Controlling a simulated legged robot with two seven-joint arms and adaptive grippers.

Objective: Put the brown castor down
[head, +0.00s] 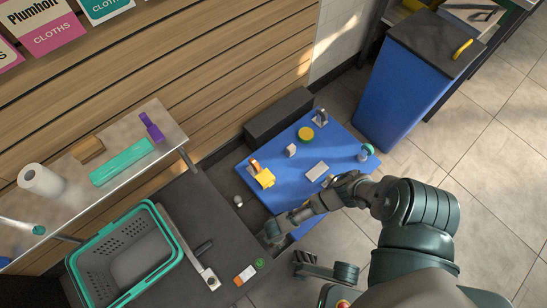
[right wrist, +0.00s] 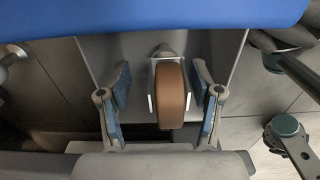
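The brown castor (right wrist: 171,95), a thick brown wheel in a pale metal fork, shows in the right wrist view. It is between the two fingers of my right gripper (right wrist: 163,85), with the fingers spread to either side and a visible gap at each side. A grey metal surface (right wrist: 215,55) is behind it. In the head view my right arm reaches left across the blue table's front edge, and its gripper (head: 275,232) is near the dark counter. The castor cannot be made out there. My left gripper is not in view.
A green-rimmed basket (head: 165,222) stands on the dark counter (head: 225,240). A blue cabinet (head: 400,85) is at upper right.

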